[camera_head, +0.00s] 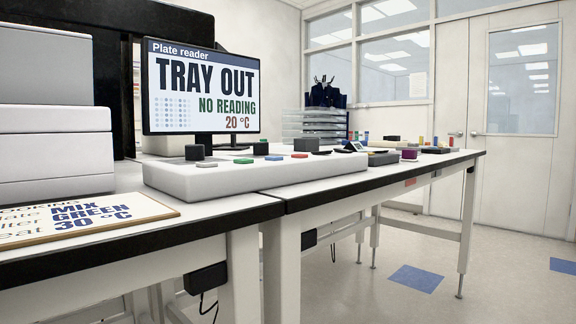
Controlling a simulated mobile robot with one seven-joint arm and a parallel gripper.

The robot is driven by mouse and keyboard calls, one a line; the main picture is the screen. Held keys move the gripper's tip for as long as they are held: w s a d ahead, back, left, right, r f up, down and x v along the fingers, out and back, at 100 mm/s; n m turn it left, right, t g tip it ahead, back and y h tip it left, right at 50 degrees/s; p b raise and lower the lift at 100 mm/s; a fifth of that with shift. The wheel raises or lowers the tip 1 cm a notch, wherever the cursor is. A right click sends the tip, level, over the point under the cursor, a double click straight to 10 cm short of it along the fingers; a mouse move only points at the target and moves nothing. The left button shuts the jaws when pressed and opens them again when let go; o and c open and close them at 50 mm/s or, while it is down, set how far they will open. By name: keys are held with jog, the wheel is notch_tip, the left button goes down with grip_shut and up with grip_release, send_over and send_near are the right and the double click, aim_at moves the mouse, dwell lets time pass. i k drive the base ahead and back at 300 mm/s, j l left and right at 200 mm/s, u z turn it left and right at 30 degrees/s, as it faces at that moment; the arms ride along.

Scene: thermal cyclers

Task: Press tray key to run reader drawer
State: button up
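A white control panel (255,179) lies along the bench front. No label on the keys can be read, so I cannot tell which is the tray key. The monitor (202,88) behind the panel reads "Plate reader", "TRAY OUT", "NO READING", "20 °C". I cannot make out a reader drawer. My gripper is not in view.
White stacked equipment (50,150) stands at the left. A board (85,222) reading "MIX GREEN 30 °C" lies in front of it. Clear stacked trays (314,125) and small coloured items are on the bench further right. The floor (480,265) at the right is open.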

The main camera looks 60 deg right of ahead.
aim_at(203, 164)
jog(key=z, duration=1.45)
jog(key=i+l+u, duration=0.1)
jog(key=i+u, duration=0.2)
jog(key=i+l+u, duration=0.25)
jog(key=i+j, duration=0.05)
jog(key=j, duration=0.05)
